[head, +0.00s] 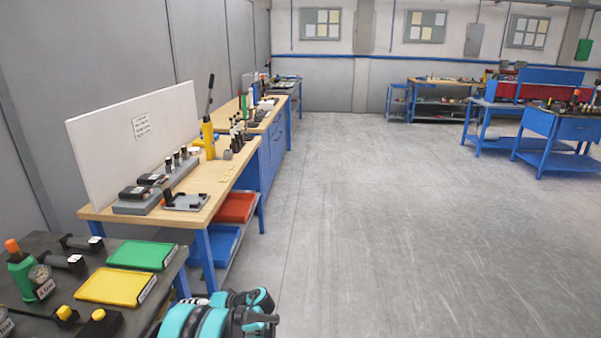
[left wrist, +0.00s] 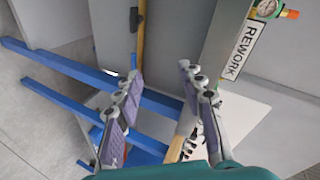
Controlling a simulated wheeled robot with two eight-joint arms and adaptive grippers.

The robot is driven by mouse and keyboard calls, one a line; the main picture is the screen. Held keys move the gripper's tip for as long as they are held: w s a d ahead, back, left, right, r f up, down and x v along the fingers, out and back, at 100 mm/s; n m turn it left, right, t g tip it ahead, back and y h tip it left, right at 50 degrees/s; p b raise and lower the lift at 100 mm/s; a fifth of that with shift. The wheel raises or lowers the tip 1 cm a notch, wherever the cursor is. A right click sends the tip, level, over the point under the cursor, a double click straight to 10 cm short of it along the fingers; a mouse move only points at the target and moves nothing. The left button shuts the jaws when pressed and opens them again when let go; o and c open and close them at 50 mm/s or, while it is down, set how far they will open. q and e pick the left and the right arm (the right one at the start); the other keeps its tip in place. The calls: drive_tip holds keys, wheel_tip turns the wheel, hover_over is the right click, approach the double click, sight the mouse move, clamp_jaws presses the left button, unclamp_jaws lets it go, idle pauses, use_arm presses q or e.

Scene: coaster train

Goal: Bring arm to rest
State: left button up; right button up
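My left gripper (left wrist: 160,74) fills the middle of the left wrist view. Its two fingers stand apart with nothing between them, so it is open and empty. Behind it are blue table bars (left wrist: 70,70) and a grey surface. A teal and black part of my arm (head: 215,318) shows at the bottom of the head view, beside the dark table's right end. It is folded and its fingers cannot be clearly made out there. My right gripper is not seen.
The dark table (head: 60,245) at lower left holds a green tray (head: 140,255), a yellow tray (head: 115,287) and a green bottle-like tool (head: 28,278). A wooden workbench (head: 205,205) stands beyond it. The grey floor (head: 400,230) to the right is clear.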

use_arm(q)
drive_tip(key=s+d+r+m+t+h, duration=0.1)
drive_tip(key=s+d+r+h, duration=0.2)
drive_tip(key=s+r, duration=0.3)
drive_tip(key=s+d+r+m+t+h, duration=0.1)
drive_tip(key=s+d+r+h, duration=0.1)
drive_tip(key=s+r+h, duration=0.3)
drive_tip(key=s+d+t+h, duration=0.1)
drive_tip(key=s+d+h, duration=0.1)
drive_tip(key=s+d, duration=0.3)
drive_tip(key=s+d+t+h, duration=0.1)
drive_tip(key=s+d+h, duration=0.2)
drive_tip(key=s, duration=1.1)
drive_tip(key=d, duration=0.3)
drive_tip(key=shift+r, duration=0.3)
idle(1.1)
